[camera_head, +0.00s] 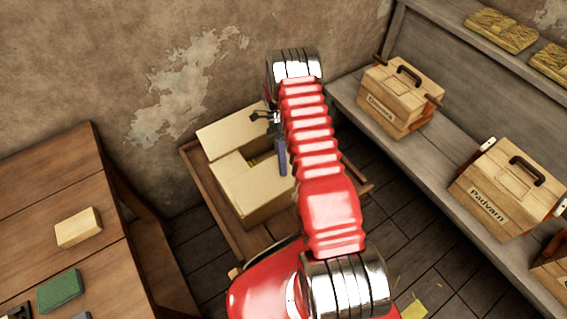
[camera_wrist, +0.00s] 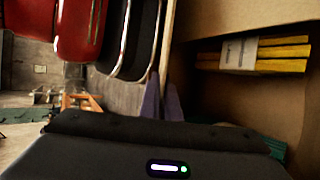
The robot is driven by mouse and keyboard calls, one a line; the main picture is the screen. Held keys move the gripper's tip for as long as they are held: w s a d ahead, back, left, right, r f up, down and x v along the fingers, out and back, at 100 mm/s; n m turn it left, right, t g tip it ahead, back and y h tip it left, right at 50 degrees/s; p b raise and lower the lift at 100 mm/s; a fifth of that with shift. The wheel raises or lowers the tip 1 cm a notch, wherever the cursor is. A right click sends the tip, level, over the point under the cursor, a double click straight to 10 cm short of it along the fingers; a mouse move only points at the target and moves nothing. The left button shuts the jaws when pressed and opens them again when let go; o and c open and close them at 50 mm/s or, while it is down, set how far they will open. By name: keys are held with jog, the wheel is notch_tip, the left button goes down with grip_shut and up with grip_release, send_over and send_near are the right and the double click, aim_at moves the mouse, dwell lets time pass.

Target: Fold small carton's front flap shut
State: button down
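The small carton (camera_head: 257,207) stands on a wooden surface in the head view, its top partly open. One pale flap (camera_head: 233,131) stands raised at its back left; another board (camera_head: 265,182) lies across the near side. Part of the carton is hidden behind my red arm. My gripper (camera_head: 282,158) is at the carton's right side, its purple fingers pointing down. In the wrist view the fingers (camera_wrist: 162,100) are close together at a thin cardboard edge (camera_wrist: 168,40); I cannot tell whether they pinch it. Banded yellow items (camera_wrist: 255,54) lie inside the carton.
A wooden table (camera_head: 50,190) with a cream block (camera_head: 78,228) and a green block (camera_head: 60,290) is at left. A shelf (camera_head: 350,100) at right holds labelled wooden boxes (camera_head: 400,97). A plaster wall rises behind the carton. Some plank floor is clear.

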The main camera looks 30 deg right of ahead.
jog(key=shift+d+f+g, duration=0.1)
jog(key=shift+f+g, duration=0.3)
jog(key=shift+d, duration=0.1)
jog(key=c, duration=2)
grip_release()
jog(key=shift+w, duration=0.1)
jog(key=v, duration=0.7)
jog(key=shift+w, duration=0.25)
jog(key=shift+c, duration=0.5)
